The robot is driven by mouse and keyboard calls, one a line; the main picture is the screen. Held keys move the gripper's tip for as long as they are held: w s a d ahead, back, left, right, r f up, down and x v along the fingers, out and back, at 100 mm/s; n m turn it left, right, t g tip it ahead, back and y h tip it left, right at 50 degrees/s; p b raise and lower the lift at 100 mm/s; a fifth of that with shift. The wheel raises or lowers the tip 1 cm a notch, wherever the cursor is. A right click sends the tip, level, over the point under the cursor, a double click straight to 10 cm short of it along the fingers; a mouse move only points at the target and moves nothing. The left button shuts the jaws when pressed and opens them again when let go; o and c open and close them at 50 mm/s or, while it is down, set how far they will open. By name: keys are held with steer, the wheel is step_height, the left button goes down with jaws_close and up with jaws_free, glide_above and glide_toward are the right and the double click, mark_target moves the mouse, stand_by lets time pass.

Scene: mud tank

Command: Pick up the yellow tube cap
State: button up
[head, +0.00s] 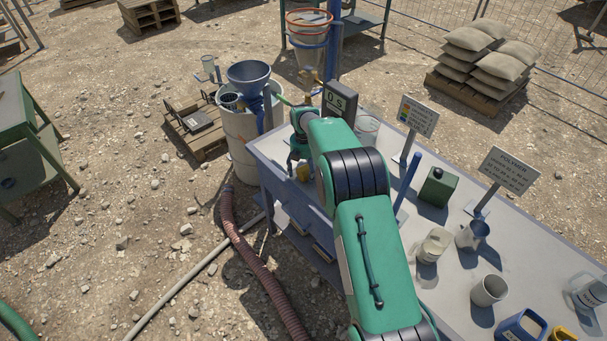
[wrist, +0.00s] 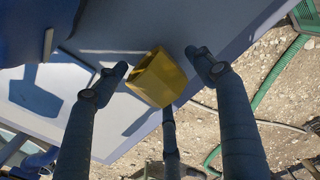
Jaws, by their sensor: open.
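The yellow tube cap (wrist: 158,78) is a small, faceted yellow piece near the middle of the wrist view, by the edge of the pale table top. In the head view it shows as a small yellow patch (head: 303,173) at the table's far left end, partly hidden by my arm. My gripper (head: 298,158) is open above that end of the table. In the wrist view its dark fingers (wrist: 160,76) stand around the cap, one to the left, one to the right and one below it. I cannot tell whether any finger touches it.
A white barrel with a blue funnel (head: 249,75) stands just beyond the table's left end. A brown hose (head: 255,255) lies on the gravel.

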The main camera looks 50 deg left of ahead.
mark_target(304, 169)
steer(key=c, duration=1.3)
steer(key=shift+r, duration=0.15)
steer(key=shift+r+p, duration=0.3)
steer(key=shift+r, duration=1.4)
steer(key=s+d, duration=0.2)
steer(key=d, duration=0.2)
steer(key=s+d+r, duration=0.1)
steer(key=s+d, duration=0.2)
steer(key=d, duration=0.2)
steer(key=s+d+p, duration=0.1)
steer(key=s+d, duration=0.2)
steer(key=d, duration=0.1)
steer(key=shift+s+d+r, duration=0.15)
steer(key=shift+d, duration=0.15)
